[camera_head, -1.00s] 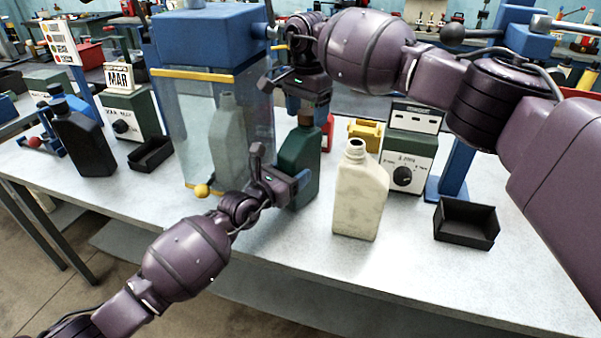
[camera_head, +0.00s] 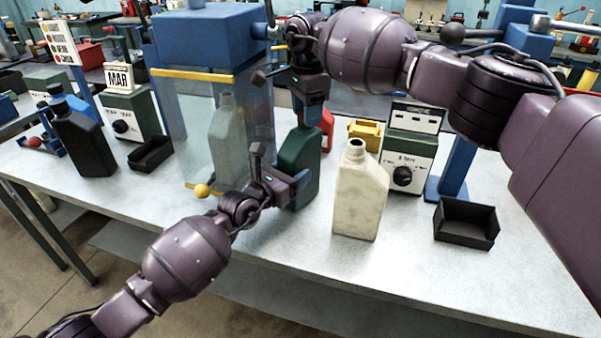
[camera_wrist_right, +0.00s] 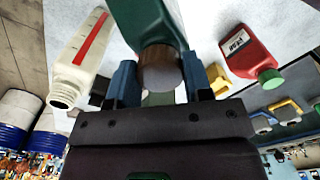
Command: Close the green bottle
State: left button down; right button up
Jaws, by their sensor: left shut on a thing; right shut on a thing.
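The green bottle (camera_head: 301,150) stands upright on the table in the head view. My left gripper (camera_head: 284,186) is shut on its lower body from the left. My right gripper (camera_head: 304,112) is above the bottle, pointing down, and is shut on a brown cap. In the right wrist view the cap (camera_wrist_right: 161,72) sits between the two blue fingers, at the neck of the green bottle (camera_wrist_right: 145,22). The cap lines up with the bottle's neck; how far it is screwed down cannot be told. In the head view the neck is mostly hidden by the right gripper.
An open cream bottle (camera_head: 359,195) stands right of the green one. A clear-walled blue machine (camera_head: 205,95) with a grey bottle inside stands left. A black bottle (camera_head: 83,143), black trays (camera_head: 466,222) and a red bottle (camera_wrist_right: 245,55) are nearby. The front table is clear.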

jog(key=shift+m, duration=0.8)
jog(key=o, duration=1)
jog(key=shift+r, duration=0.1)
jog(key=shift+r, duration=2.15)
jog(key=shift+c, duration=0.3)
